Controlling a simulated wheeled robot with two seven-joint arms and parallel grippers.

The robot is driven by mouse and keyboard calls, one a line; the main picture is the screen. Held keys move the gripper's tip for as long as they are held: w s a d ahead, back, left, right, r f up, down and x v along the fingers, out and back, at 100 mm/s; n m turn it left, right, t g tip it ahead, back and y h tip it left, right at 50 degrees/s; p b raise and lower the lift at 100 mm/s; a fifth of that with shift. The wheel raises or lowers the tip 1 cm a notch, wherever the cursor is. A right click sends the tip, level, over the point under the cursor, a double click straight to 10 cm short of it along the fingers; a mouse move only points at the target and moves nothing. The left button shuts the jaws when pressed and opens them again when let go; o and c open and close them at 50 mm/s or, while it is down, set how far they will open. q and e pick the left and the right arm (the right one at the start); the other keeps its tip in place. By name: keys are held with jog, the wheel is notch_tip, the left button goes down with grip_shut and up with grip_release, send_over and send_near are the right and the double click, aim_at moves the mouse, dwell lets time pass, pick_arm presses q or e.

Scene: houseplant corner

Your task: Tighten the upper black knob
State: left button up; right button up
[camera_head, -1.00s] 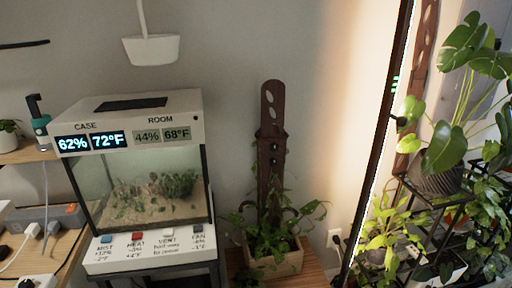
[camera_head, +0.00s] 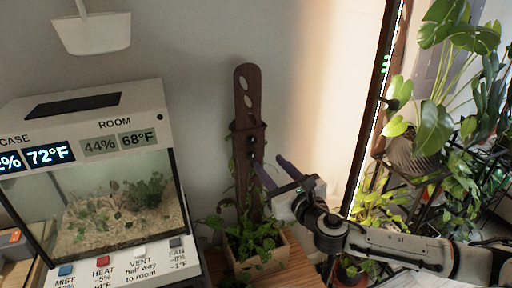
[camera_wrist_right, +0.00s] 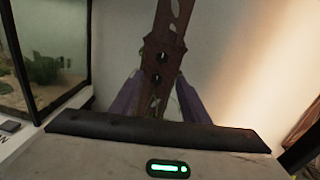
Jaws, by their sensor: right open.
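The upper black knob (camera_head: 252,139) is a small dark knob on the brown slotted plant support (camera_head: 246,100), just below the band where its two pieces overlap. A lower black knob (camera_head: 252,156) is below it. In the right wrist view the upper knob (camera_wrist_right: 162,58) and the lower knob (camera_wrist_right: 155,78) show near the middle, ahead of my fingers. My right gripper (camera_head: 267,163) is open, its purple fingers pointing at the support from the right, near the lower knob's height. My left gripper is out of view.
The support rises from a wooden planter (camera_head: 276,261) with leafy vines around it. A glass terrarium case (camera_head: 150,100) stands to the left. A dark upright post (camera_head: 375,120) and a plant rack are at the right. A white hanging lamp (camera_head: 92,35) is above left.

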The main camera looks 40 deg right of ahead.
aim_at(253, 141)
jog(key=shift+n, duration=0.4)
jog(key=w, duration=0.3)
jog(key=w+d, duration=0.1)
jog(key=w, duration=0.2)
jog(key=w+d+r+p, duration=0.1)
jog(key=w, duration=0.2)
jog(key=shift+w, duration=0.7)
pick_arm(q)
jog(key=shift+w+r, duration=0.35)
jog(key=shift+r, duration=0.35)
pick_arm(e)
jog(key=c, duration=1.1)
